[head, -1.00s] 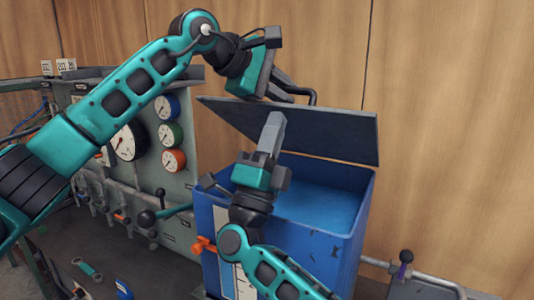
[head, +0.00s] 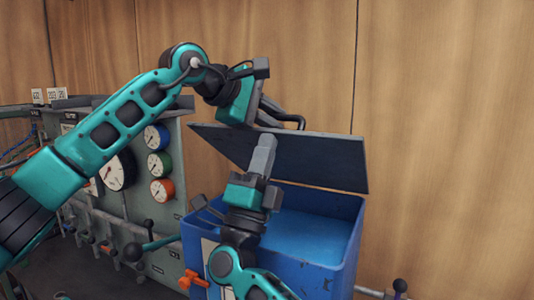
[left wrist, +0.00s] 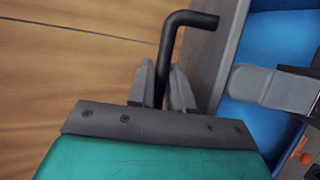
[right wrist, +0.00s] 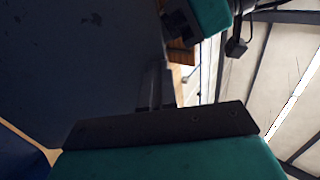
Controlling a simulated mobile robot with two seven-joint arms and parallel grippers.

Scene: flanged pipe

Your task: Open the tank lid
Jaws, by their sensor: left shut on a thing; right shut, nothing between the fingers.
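The tank lid (head: 300,160) is a dark grey panel, raised and tilted above the blue tank (head: 325,228), whose opening shows. My left gripper (head: 275,113) is shut on the black bent lid handle (head: 295,121); in the left wrist view the handle (left wrist: 192,18) runs between its fingers (left wrist: 164,85). My right gripper (head: 264,142) is shut and empty, pointing up in front of the lid's underside, over the tank. In the right wrist view the lid's dark face (right wrist: 80,60) fills the left side; whether the fingers touch it I cannot tell.
A grey panel with several round gauges (head: 116,172) and lever valves (head: 133,253) stands left of the tank. An orange valve handle (head: 193,281) is on the tank's front. A wooden wall (head: 440,120) is behind. Another lever (head: 400,286) stands at lower right.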

